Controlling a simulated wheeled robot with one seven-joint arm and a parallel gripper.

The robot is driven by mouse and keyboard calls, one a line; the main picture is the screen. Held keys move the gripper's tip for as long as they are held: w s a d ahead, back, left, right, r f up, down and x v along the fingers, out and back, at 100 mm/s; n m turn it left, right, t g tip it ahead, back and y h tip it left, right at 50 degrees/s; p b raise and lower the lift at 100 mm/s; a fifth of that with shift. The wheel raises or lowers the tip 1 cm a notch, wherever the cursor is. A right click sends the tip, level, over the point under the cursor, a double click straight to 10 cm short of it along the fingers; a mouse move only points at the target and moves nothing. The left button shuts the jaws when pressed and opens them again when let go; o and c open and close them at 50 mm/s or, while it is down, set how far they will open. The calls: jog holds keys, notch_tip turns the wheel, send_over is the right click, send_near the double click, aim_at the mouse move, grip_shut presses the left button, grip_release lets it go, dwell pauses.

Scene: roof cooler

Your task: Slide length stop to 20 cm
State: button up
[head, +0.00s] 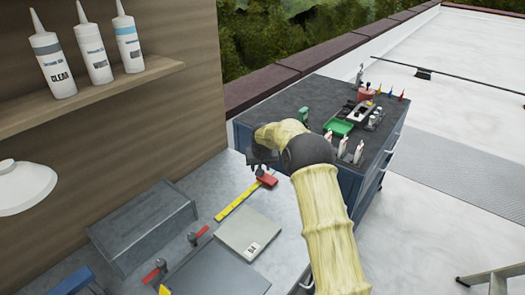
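A yellow ruler strip (238,199) lies on the grey bench top and runs up and to the right. A red block, apparently the length stop (267,178), sits at its far end. The scale marks are too small to read. My gripper (262,167) is dark and hangs just above and behind the red block. I cannot tell whether its fingers touch the block or how far apart they are. My arm, in a pale yellow sleeve, comes in from the lower right and hides part of the bench's right side.
A grey box (143,228) and a pale flat case (250,235) flank the ruler. Red-handled tools (155,270) lie at the front left. A dark cabinet (300,100) bearing a green tray (338,127) and small items stands behind. A shelf (90,97) holds white tubes.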

jog(key=b+v, duration=0.1)
jog(key=v, duration=1.3)
jog(key=shift+w+b, duration=0.2)
jog(key=shift+b, duration=0.1)
jog(key=shift+w+r, duration=0.1)
jog(key=s+d+f, duration=0.2)
jog(key=s+d, duration=0.1)
jog(key=s, duration=0.9)
jog(key=s+d+f+g, duration=0.1)
jog(key=s+d+f, duration=0.1)
jog(key=s, duration=1)
jog(key=s+d+f+g, duration=0.1)
jog(key=s+d, duration=0.4)
jog(key=s, duration=0.7)
jog(key=shift+s+f+m, duration=0.3)
jog(key=shift+f, duration=0.15)
jog(key=shift+c, duration=0.5)
